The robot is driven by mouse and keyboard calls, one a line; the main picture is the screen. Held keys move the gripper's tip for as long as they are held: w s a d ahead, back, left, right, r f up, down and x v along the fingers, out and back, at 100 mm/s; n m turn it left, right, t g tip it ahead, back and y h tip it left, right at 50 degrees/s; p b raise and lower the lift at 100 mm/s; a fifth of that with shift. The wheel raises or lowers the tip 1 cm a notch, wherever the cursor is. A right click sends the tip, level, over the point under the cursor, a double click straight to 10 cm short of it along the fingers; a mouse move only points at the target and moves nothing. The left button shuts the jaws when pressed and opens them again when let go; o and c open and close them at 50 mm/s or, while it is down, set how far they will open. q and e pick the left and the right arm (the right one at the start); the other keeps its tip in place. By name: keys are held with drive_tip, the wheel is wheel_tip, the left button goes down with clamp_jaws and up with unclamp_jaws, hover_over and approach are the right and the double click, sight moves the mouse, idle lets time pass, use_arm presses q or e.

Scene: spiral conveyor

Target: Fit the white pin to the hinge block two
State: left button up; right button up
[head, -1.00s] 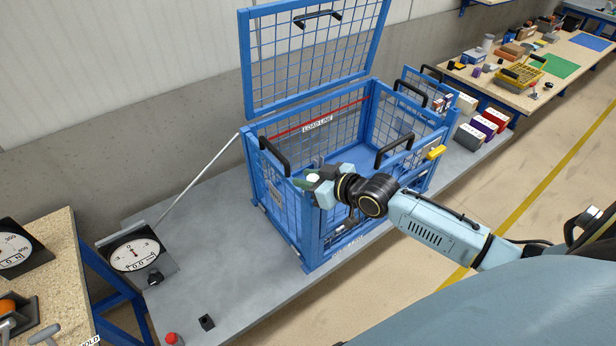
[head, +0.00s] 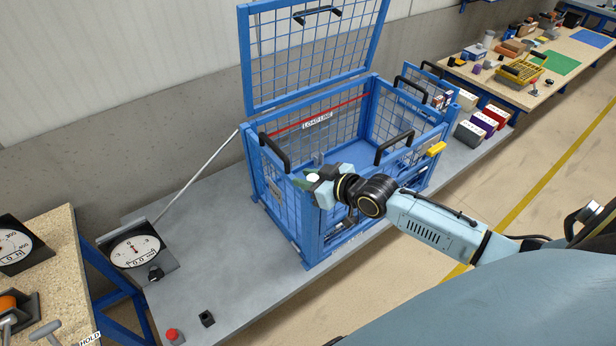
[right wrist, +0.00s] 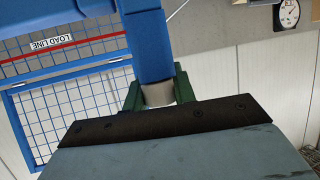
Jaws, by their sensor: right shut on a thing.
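My right gripper (head: 307,181) is at the near front corner of the blue mesh cage (head: 310,225), around the height of its top rail. In the right wrist view its green fingers (right wrist: 159,88) are shut on a short white cylinder, the white pin (right wrist: 158,95). The pin also shows as a small white spot in the head view (head: 313,177). A blue post (right wrist: 148,40) stands right behind the pin in the wrist view; I cannot tell whether they touch. I cannot single out hinge block two. My left gripper is not in view.
The cage's lid (head: 315,55) stands open. Black handles (head: 274,152) rise from its rails, and a yellow part (head: 436,149) sits at its right. The grey bench (head: 215,240) is mostly clear at the left, with a dial gauge (head: 134,250) and red button (head: 173,336).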

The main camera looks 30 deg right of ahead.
drive_tip(key=shift+f, duration=0.15)
drive_tip(key=o, duration=0.9)
drive_tip(key=shift+s, duration=0.1)
drive_tip(key=v, duration=1.3)
drive_tip(key=shift+d, duration=0.15)
